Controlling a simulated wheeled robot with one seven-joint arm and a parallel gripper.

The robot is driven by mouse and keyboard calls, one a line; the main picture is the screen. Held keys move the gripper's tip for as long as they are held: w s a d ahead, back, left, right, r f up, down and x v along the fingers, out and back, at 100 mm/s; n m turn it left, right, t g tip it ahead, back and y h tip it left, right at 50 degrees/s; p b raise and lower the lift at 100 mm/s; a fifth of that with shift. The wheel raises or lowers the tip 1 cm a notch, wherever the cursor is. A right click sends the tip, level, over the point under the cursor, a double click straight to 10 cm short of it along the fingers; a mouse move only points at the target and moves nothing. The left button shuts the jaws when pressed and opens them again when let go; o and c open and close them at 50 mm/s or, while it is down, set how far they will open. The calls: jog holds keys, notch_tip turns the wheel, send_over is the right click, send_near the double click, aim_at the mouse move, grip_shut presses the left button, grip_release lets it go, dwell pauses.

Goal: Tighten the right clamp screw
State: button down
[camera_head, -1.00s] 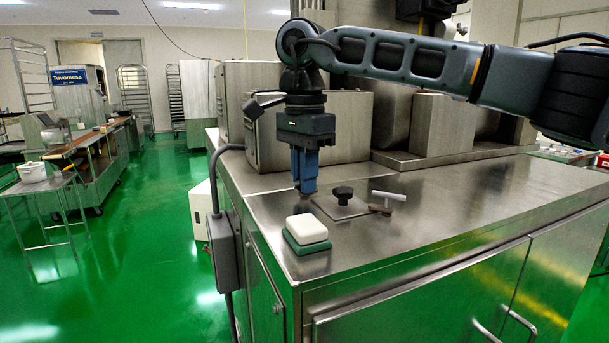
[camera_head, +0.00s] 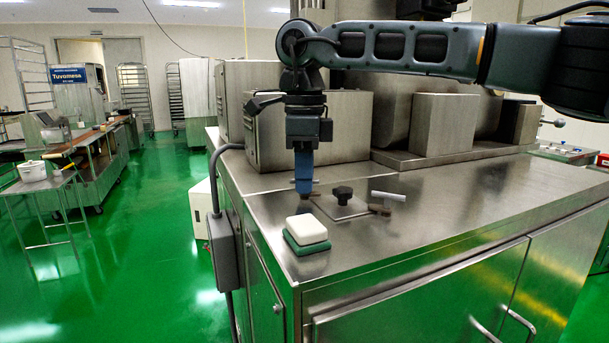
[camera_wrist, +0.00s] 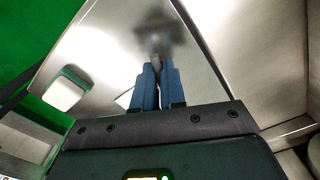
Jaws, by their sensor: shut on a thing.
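A clamp plate (camera_head: 335,207) lies on the steel machine top with a black knob (camera_head: 342,194) at its middle. At the plate's picture-right side is a clamp screw with a pale T-handle (camera_head: 388,195) on a brown block (camera_head: 379,209). My gripper (camera_head: 303,191) points straight down at the plate's picture-left side. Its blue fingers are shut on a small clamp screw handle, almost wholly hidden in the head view. In the wrist view a small grey piece (camera_wrist: 157,61) shows between the fingertips, with the blurred dark knob (camera_wrist: 155,24) beyond.
A white block on a green base (camera_head: 306,232) sits near the front left corner of the top. A steel housing (camera_head: 345,125) stands close behind my gripper. A grey switch box (camera_head: 222,252) hangs on the left side. The right front of the top is clear.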

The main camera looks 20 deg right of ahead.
jog(key=m, duration=0.4)
jog(key=shift+m, duration=0.3)
jog(key=m, duration=0.4)
jog(key=shift+b, duration=0.35)
jog(key=shift+m, duration=0.3)
jog(key=c, duration=1.2)
grip_release()
jog(key=shift+r, duration=3.9)
